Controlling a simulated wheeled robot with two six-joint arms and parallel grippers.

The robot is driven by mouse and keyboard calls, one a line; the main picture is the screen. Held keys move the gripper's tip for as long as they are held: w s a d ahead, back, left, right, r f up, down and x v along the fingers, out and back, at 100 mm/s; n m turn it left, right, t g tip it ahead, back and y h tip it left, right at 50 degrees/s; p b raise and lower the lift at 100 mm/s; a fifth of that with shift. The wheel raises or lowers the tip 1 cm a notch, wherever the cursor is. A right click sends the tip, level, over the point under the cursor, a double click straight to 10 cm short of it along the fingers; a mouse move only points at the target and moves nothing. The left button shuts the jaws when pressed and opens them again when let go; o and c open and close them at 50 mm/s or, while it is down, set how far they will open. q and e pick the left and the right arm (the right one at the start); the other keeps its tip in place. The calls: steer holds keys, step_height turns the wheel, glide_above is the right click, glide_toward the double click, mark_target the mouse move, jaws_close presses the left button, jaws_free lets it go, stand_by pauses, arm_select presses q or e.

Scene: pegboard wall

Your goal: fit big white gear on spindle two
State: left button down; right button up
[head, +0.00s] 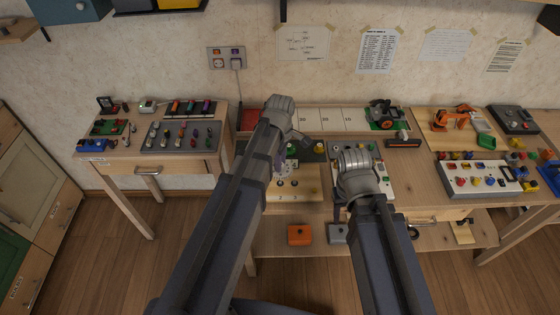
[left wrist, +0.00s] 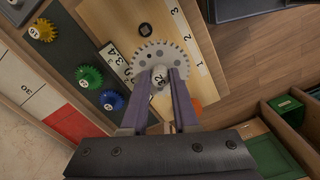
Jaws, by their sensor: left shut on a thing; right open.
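The big white gear (left wrist: 143,57), with toothed rim and a hub marked 32, is in the left wrist view. My left gripper (left wrist: 162,84) is shut on its hub. The gear is over the pale wooden spindle board (left wrist: 117,18), which carries a strip numbered 1, 2, 3 (left wrist: 187,36). A dark square-topped spindle (left wrist: 145,30) shows beyond the gear's rim, near the 3 end. The gear and fingers hide the board below, so I cannot tell whether the gear is on a spindle.
Yellow (left wrist: 45,30), green (left wrist: 89,77) and blue (left wrist: 112,100) gears lie on a dark strip beside the board. A white control panel (head: 377,181) is right of the board. An orange box (head: 300,235) is on the lower shelf. Another table (head: 180,171) stands left.

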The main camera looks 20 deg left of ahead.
arm_select(q)
steer(key=b, duration=0.4)
glide_above(280, 182)
steer(key=shift+w+f, duration=0.1)
steer(key=shift+f, duration=2.2)
steer(key=shift+f+b, duration=1.45)
steer(key=shift+b, duration=0.05)
stand_by(0.4)
steer(key=shift+c, duration=1)
jaws_free()
steer(key=shift+r+p, duration=3.6)
